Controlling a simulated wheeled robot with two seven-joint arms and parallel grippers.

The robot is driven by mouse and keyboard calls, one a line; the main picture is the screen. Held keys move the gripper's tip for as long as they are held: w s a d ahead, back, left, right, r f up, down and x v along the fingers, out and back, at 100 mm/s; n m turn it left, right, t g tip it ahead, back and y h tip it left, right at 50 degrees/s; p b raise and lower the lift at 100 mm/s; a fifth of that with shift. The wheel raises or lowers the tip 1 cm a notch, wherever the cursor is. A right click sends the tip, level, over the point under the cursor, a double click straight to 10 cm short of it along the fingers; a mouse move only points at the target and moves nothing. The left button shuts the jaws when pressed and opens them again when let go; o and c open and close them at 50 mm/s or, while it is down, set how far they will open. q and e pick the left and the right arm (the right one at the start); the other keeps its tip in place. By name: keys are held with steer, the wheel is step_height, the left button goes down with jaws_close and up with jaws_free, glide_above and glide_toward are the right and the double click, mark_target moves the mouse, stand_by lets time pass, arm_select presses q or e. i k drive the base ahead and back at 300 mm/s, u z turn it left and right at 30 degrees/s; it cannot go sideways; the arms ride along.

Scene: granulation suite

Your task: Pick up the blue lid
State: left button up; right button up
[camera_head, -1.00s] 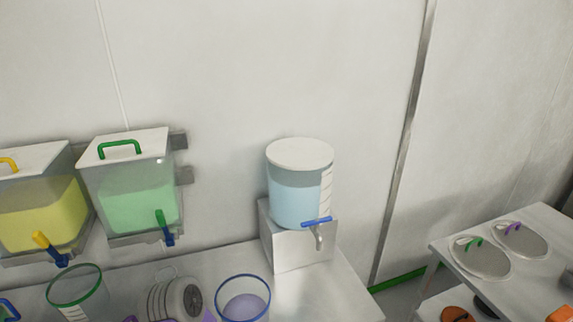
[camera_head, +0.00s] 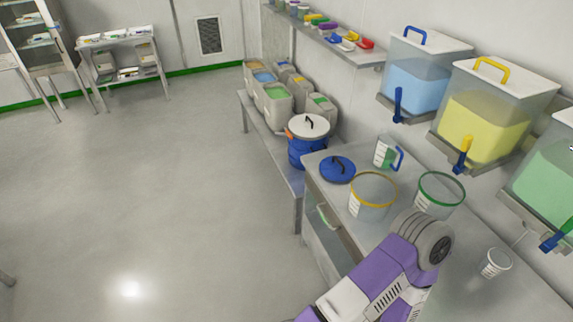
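Nothing covers the lid. A purple and white arm of mine reaches up from the bottom over the counter and ends in view at a grey round joint. Neither of my grippers shows.
A blue bucket with a white lid (camera_head: 308,139) stands on the lower bench behind. A clear jug with a blue handle (camera_head: 386,153), a green-rimmed container (camera_head: 438,195) and a small cup (camera_head: 495,263) share the counter. Wall dispensers hang above. The floor left is clear.

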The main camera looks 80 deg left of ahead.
mark_target(335, 168)
steer(key=u, duration=3.15)
steer(key=k, duration=1.3)
steer(key=u, duration=1)
steer(key=i, duration=1.4)
steer(key=z, duration=0.15)
steer(key=i, duration=2.15)
steer(key=z, duration=0.55)
steer(key=i, duration=2)
steer(key=z, duration=1.8)
steer(key=i, duration=1.05)
steer(key=z, duration=1.15)
